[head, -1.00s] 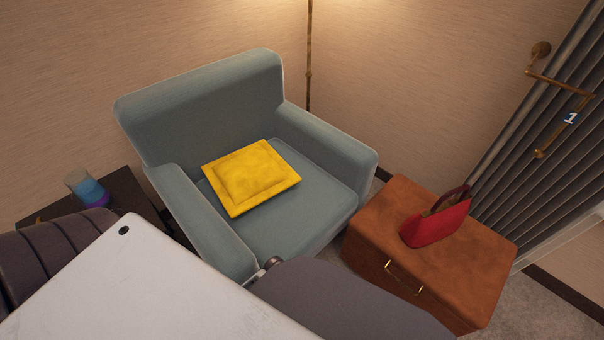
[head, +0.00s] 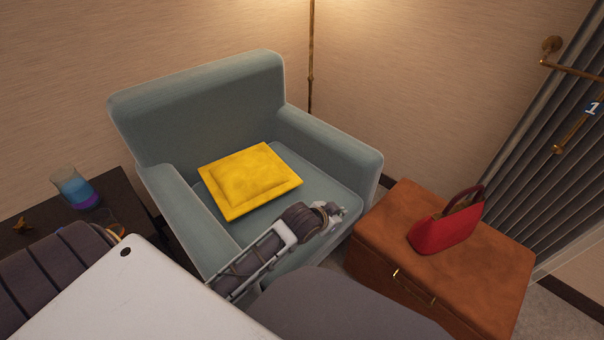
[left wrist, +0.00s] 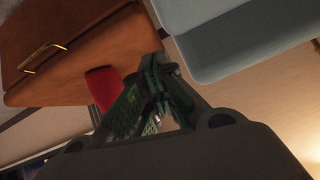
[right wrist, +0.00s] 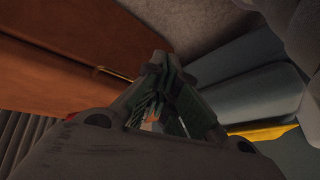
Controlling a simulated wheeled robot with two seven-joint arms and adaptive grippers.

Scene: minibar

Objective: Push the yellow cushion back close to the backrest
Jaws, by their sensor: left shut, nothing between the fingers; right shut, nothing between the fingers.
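The yellow cushion (head: 252,180) lies flat on the seat of the grey-blue armchair (head: 205,108), near the left armrest, its far edge toward the backrest. Any gap to the backrest is hard to judge. My left gripper (head: 340,212) is over the front of the seat, to the right of the cushion's near corner and apart from it. Its fingers (left wrist: 150,92) are shut and empty in the left wrist view. My right gripper (right wrist: 162,92) is shut and empty in its wrist view, where a strip of the cushion (right wrist: 265,132) shows at the right. I cannot make out the right gripper in the head view.
A brown trunk (head: 480,270) with a red handbag (head: 445,232) stands right of the armchair. The right armrest (head: 330,145) lies between the seat and the trunk. A dark side table (head: 125,195) with a blue-purple glass (head: 78,188) stands at the left.

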